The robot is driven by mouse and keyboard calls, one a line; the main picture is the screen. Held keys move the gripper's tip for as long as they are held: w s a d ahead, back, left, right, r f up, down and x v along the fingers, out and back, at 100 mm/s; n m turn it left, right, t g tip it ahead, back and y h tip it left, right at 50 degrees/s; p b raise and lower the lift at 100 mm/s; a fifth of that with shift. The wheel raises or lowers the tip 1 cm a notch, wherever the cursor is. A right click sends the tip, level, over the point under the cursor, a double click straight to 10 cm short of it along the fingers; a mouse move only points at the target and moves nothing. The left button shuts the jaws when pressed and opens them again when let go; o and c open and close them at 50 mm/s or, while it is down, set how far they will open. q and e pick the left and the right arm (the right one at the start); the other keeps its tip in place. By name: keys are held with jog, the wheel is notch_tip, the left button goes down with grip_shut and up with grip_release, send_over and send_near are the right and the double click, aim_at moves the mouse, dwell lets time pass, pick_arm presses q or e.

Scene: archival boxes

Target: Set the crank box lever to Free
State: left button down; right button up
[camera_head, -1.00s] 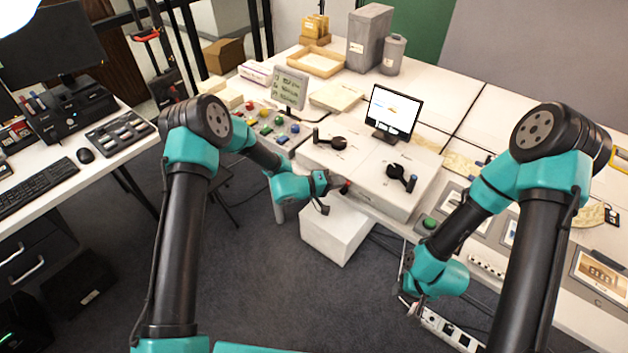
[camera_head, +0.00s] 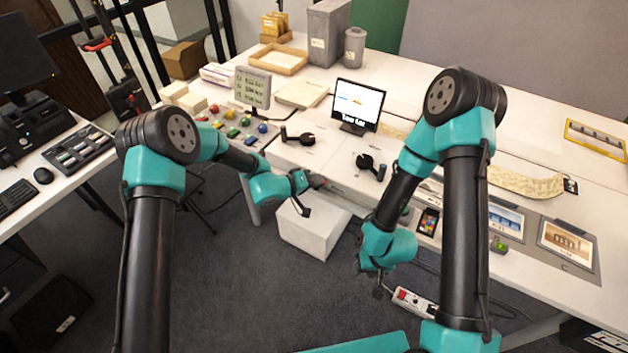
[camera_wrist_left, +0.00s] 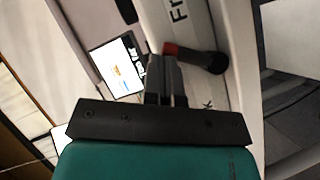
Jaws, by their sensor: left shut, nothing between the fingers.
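The crank box (camera_head: 325,158) is a pale box on the table, with two black cranks (camera_head: 298,136) (camera_head: 371,166) on top. In the left wrist view its pale face (camera_wrist_left: 205,25) carries partly hidden lettering beginning "Fr" and a letter "k". A black lever with a red tip (camera_wrist_left: 172,49) sticks out from that face. My left gripper (camera_head: 312,183) is at the box's front side; its shut, empty fingers (camera_wrist_left: 166,62) are right beside the red tip. I cannot tell whether they touch. My right gripper (camera_head: 379,288) hangs low before the table, its fingers unclear.
A monitor (camera_head: 357,104) stands behind the crank box. A panel of coloured buttons (camera_head: 235,126) and a small display (camera_head: 253,87) are left of it. A white block (camera_head: 312,232) stands below the box. Framed pictures (camera_head: 565,243) lie at the right.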

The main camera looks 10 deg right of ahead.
pick_arm(q)
jog(key=shift+w+a+r, duration=0.3)
jog(key=shift+a+r, duration=0.15)
jog(key=shift+a, duration=0.05)
jog(key=w+r+v, duration=0.1)
jog(key=v, duration=1)
jog(key=shift+a+r, duration=0.3)
jog(key=shift+a, duration=0.1)
jog(key=s+a+f+n+g+y, duration=0.1)
jog(key=s+a+f+g+y, duration=0.1)
jog(key=s+a+f+y, duration=0.3)
jog(key=s+a+f+n+g+y, duration=0.1)
jog(key=s+a+f+y, duration=0.4)
jog(key=s+a+f, duration=0.8)
jog(key=s+a+n, duration=0.1)
jog(key=s+a, duration=0.4)
jog(key=s, duration=0.2)
jog(key=shift+s+a+g, duration=0.2)
jog(key=shift+s+g, duration=0.15)
jog(key=shift+g, duration=0.05)
